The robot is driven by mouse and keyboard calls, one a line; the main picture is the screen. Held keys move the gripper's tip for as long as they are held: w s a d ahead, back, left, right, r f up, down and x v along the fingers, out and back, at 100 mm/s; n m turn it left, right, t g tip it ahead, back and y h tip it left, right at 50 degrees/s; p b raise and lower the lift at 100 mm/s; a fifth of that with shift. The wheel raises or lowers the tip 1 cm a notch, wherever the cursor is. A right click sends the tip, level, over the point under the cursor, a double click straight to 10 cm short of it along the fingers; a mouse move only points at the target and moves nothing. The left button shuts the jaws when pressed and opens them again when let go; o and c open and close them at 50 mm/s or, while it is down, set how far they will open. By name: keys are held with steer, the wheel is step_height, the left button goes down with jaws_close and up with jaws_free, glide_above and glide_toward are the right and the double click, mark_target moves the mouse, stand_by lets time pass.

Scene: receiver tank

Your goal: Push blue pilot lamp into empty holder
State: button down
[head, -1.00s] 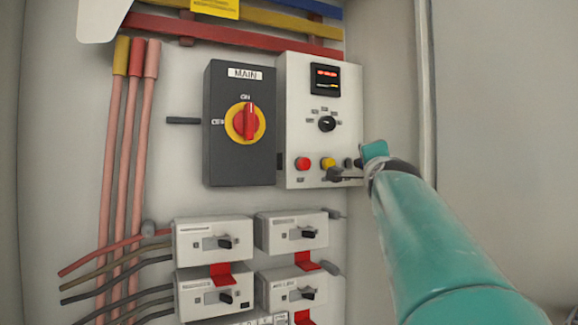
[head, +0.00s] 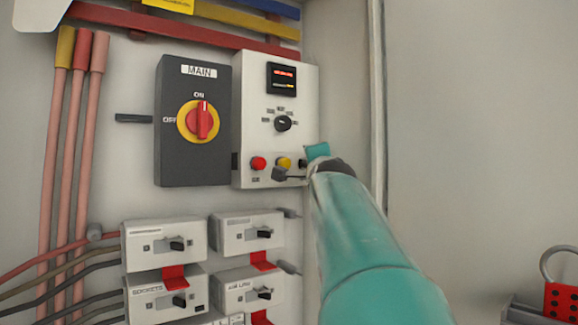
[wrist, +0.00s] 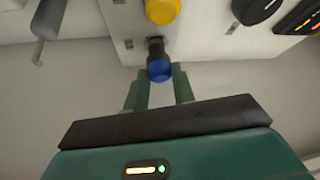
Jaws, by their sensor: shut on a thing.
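The blue pilot lamp (wrist: 159,70) shows in the wrist view, its blue lens toward me and its dark body toward the white control panel (head: 304,100). My gripper (wrist: 160,76) is shut on the lamp, one green finger on each side. The lamp's dark end is at the panel face; I cannot tell how deep it sits, and the holder opening is hidden. In the head view my gripper (head: 288,174) is at the panel's lower right, and the blue lamp cannot be made out there.
A yellow lamp (head: 284,162) and a red lamp (head: 258,163) sit close by in the panel's lower row. A black selector knob (head: 283,123) is above. The MAIN switch (head: 195,120) stands left, breakers (head: 247,232) below.

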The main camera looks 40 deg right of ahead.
steer(key=shift+w+d, duration=0.15)
steer(key=shift+w, duration=0.95)
stand_by(0.6)
steer(key=c, duration=1.1)
jaws_free()
steer(key=shift+w, duration=0.1)
